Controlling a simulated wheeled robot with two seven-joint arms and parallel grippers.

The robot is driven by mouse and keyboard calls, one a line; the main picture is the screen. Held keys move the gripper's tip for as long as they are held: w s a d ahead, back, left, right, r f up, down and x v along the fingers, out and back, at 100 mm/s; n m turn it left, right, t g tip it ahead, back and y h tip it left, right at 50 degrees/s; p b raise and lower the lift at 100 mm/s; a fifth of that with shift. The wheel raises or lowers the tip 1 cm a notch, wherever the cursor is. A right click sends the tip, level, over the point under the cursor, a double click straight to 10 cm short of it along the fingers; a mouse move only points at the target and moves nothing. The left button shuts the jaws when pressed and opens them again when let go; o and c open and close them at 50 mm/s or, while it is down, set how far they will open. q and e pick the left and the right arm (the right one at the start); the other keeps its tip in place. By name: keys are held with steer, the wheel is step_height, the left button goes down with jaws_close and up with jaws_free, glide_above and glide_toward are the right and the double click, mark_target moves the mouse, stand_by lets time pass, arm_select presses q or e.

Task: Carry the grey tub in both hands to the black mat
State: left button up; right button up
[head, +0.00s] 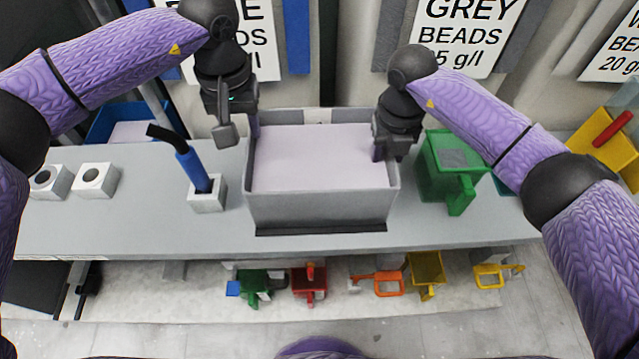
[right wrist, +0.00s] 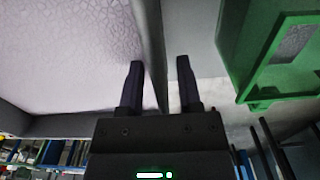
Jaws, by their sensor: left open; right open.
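The grey tub (head: 320,212) stands upright on the grey counter, filled nearly to the rim with pale beads. A thin black mat (head: 320,229) shows as a dark strip along the counter under its front edge. My left gripper (head: 240,131) is open at the tub's left wall; whether the wall lies between its fingers is unclear. My right gripper (head: 386,150) is open at the right wall. In the right wrist view the fingers of my right gripper (right wrist: 160,82) stand apart on either side of the tub's wall (right wrist: 152,45).
A green scoop or bin (head: 447,165) stands close right of the tub. A white block holding a blue-handled tool (head: 190,165) stands to its left, with two white holders (head: 94,180) farther left. Several coloured scoops lie on a lower shelf. Large bead sacks stand behind.

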arm_select(q)
step_height(320, 180, up, 3)
steer(key=shift+f, duration=0.1)
steer(key=shift+r, duration=0.3)
arm_select(e)
step_height(320, 180, up, 12)
